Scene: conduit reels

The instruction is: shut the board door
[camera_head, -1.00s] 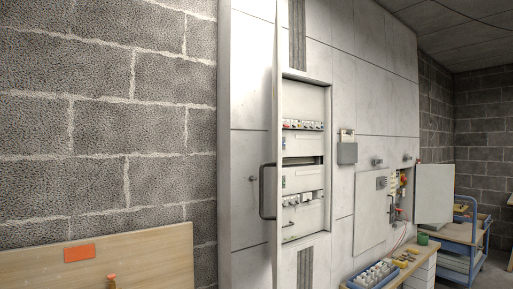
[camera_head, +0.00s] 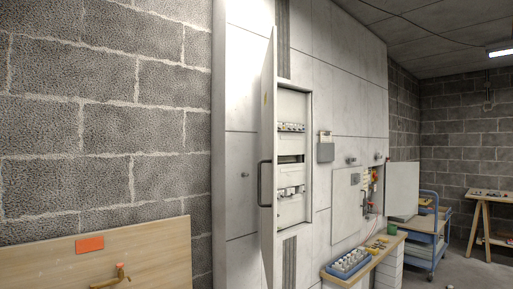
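The board door (camera_head: 269,120) stands wide open, seen nearly edge-on, at the left side of the distribution board in the grey wall panel. Its dark bow handle (camera_head: 260,184) sticks out to the left at mid-height. The open board (camera_head: 291,209) shows white plates and rows of breakers inside. My gripper is not in view, so nothing of mine is seen touching the door or its handle.
A smaller cabinet farther right also has an open door (camera_head: 403,189). A blue bin (camera_head: 349,264) stands on a narrow bench (camera_head: 371,258) below. A wooden board (camera_head: 160,250) fills the lower left. A blue trolley (camera_head: 428,238) and a wooden trestle (camera_head: 487,215) stand at right.

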